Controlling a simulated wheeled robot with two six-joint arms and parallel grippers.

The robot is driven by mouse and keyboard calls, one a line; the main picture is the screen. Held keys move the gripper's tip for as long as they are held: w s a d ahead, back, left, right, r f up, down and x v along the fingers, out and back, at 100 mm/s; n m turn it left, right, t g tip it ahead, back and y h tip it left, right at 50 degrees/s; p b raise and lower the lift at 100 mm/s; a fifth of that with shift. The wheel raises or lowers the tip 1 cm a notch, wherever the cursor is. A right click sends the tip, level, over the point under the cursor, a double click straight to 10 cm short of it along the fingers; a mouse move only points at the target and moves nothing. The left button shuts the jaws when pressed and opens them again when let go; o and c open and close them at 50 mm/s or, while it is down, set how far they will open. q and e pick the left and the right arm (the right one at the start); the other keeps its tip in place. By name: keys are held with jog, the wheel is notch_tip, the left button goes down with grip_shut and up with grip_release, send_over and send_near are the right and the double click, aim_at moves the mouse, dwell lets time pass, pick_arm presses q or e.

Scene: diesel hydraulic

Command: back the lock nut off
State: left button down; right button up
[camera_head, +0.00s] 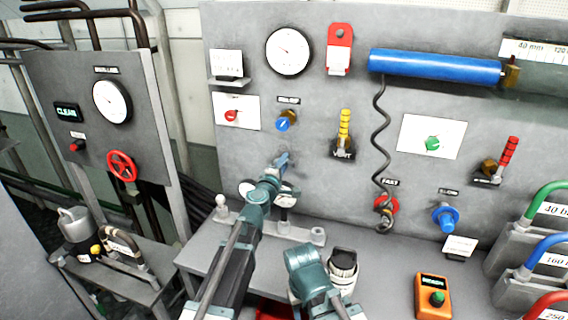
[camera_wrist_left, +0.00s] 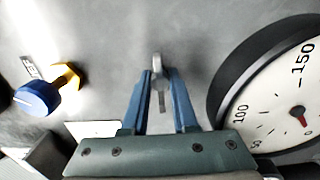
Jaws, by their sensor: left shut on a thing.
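My left gripper (camera_head: 283,160) reaches up to the grey panel, below the small blue knob (camera_head: 283,122). In the left wrist view my left gripper (camera_wrist_left: 160,90) is shut on a small grey metal piece (camera_wrist_left: 158,68) with a rounded end; I cannot tell exactly what it is. The blue knob (camera_wrist_left: 36,98) shows there at left, with a brass-yellow nut (camera_wrist_left: 68,76) behind it that looks like the lock nut. The nut is apart from my fingers. A teal part of my right arm shows low in the head view, but its gripper does not.
A round gauge (camera_wrist_left: 275,105) stands close to my left fingers on the right. A yellow lever (camera_head: 344,128), a coiled black cord (camera_head: 380,140) and a blue cylinder (camera_head: 435,67) are on the panel.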

pick_arm(q)
jog(key=n, duration=0.7)
jog(key=shift+n, duration=0.4)
jog(key=n, duration=0.6)
jog(key=shift+n, duration=0.3)
jog(key=c, duration=1)
grip_release()
jog(key=shift+s, duration=0.1)
